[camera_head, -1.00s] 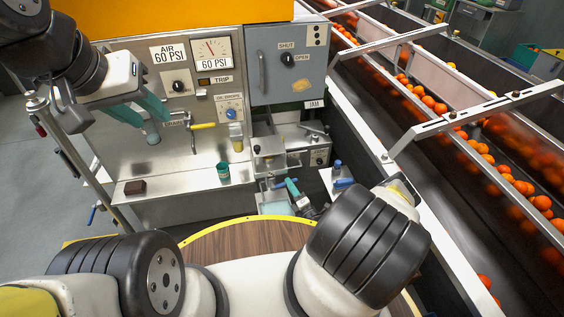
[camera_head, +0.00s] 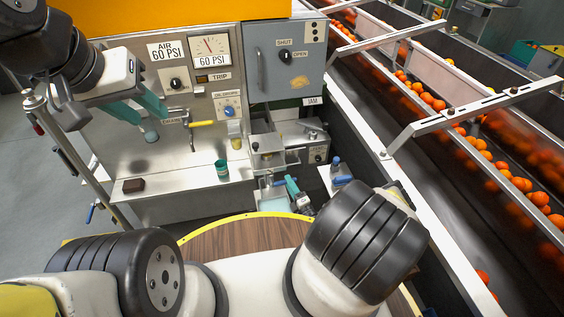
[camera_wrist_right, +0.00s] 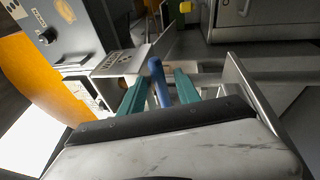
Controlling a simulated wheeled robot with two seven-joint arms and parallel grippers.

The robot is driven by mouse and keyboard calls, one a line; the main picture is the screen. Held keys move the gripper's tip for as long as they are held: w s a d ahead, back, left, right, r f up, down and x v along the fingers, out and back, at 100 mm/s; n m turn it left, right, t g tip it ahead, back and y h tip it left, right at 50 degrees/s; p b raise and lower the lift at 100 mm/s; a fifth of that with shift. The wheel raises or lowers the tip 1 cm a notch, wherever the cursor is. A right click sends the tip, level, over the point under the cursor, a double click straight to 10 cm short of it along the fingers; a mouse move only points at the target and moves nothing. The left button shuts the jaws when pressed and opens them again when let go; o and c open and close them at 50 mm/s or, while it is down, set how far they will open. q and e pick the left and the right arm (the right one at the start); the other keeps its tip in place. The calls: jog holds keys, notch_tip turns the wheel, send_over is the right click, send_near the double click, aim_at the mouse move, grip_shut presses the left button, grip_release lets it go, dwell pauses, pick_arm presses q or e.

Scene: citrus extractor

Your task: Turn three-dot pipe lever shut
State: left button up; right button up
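In the right wrist view, a blue-ended lever (camera_wrist_right: 156,72) stands up between the two green fingers of my right gripper (camera_wrist_right: 160,88). The fingers are apart, with space visible beside the lever. In the head view my right gripper (camera_head: 298,195) is low at the machine's metal fittings, partly hidden by my own arm. My left gripper (camera_head: 157,121) hangs before the left of the control panel, its teal fingers apart, with nothing clearly held. I cannot tell which pipe lever bears three dots.
A grey cabinet (camera_head: 285,75) has a SHUT/OPEN knob and a dotted plate. An orange-filled conveyor (camera_head: 470,140) runs at the right.

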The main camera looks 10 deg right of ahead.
jog(key=v, duration=0.8)
jog(key=shift+c, duration=0.2)
